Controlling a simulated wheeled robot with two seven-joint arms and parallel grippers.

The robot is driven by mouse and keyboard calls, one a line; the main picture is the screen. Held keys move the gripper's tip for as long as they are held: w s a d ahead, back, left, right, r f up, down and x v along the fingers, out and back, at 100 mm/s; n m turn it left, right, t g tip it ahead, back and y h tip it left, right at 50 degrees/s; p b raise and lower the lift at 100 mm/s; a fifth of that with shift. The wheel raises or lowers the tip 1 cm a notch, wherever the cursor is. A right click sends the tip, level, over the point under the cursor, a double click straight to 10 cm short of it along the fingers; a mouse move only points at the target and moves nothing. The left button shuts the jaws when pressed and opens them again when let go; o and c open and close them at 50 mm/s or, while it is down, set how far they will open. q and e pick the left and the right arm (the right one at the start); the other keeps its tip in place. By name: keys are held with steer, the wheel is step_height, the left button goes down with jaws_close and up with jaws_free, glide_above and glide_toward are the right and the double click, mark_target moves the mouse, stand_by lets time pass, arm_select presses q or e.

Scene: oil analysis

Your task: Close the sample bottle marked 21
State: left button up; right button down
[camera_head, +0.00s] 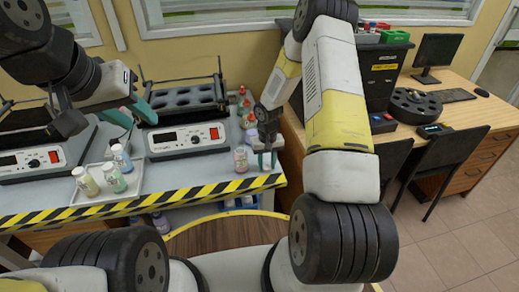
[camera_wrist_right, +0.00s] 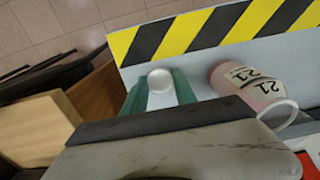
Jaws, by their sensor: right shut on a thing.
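The sample bottle marked 21 (camera_wrist_right: 250,88) shows its label in the right wrist view, with reddish content and a pale top rim turned toward the camera. In the head view the bottle (camera_head: 240,159) stands upright near the table's front right corner. My right gripper (camera_wrist_right: 160,92) is shut on a round white cap (camera_wrist_right: 160,80), beside the bottle and apart from it. In the head view the right gripper (camera_head: 266,160) points down just right of the bottle. My left gripper (camera_head: 135,113) is open and empty above the table's left part.
A white tray (camera_head: 76,200) with several sample bottles stands at the left. Two heater units with black racks, one of them the middle unit (camera_head: 188,139), stand behind. Small red-topped bottles (camera_head: 245,101) stand behind bottle 21. Yellow-black tape (camera_head: 190,201) marks the front edge.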

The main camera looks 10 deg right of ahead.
mark_target(267, 166)
steer(key=shift+r, duration=0.1)
steer(key=shift+r, duration=0.6)
step_height(267, 166, up, 2)
steer(key=shift+r, duration=0.2)
steer(key=s+a+r, duration=0.1)
steer(key=s+a, duration=1)
steer(key=shift+s+a, duration=0.15)
steer(key=shift+s, duration=0.1)
steer(key=shift+r, duration=0.1)
